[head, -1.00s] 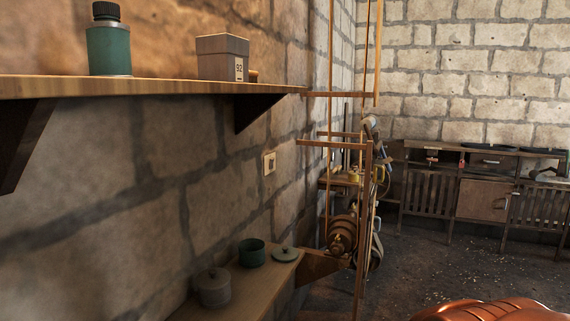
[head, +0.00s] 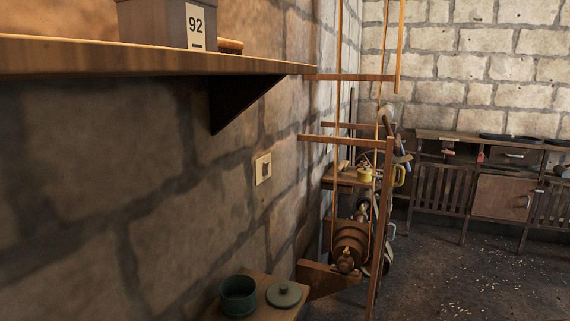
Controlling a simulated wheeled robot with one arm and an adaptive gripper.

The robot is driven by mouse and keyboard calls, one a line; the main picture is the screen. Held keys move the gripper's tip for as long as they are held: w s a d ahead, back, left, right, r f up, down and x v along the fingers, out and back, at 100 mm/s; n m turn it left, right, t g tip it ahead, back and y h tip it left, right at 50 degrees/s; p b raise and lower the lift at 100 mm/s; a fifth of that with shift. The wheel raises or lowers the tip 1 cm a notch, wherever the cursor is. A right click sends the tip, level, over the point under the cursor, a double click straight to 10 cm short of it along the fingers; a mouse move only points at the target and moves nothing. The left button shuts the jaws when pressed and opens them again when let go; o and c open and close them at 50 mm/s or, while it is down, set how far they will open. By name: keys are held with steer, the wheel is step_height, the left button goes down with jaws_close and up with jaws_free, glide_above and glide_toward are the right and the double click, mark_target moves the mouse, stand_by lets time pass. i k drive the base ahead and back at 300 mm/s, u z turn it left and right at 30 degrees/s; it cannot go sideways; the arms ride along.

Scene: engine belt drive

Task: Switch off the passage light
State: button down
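A small pale square wall switch (head: 263,169) with a dark centre is set on the stone wall at the left. It sits below the upper shelf and above the lower shelf. It is too small to tell which way the switch is set. No lamp shows in the head view. My gripper is not in view.
The upper wooden shelf (head: 120,62) holds a box marked 92 (head: 160,24). The lower shelf (head: 262,280) holds a green pot (head: 238,295) and a lid (head: 284,294). A wooden belt-drive frame (head: 384,200) stands right of the switch. A bench (head: 440,180) stands behind; floor between is open.

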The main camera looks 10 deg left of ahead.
mark_target(265, 164)
steer(key=u, duration=0.35)
steer(key=i, duration=0.7)
steer(key=u, duration=0.8)
steer(key=i, duration=0.35)
steer(key=u, duration=0.35)
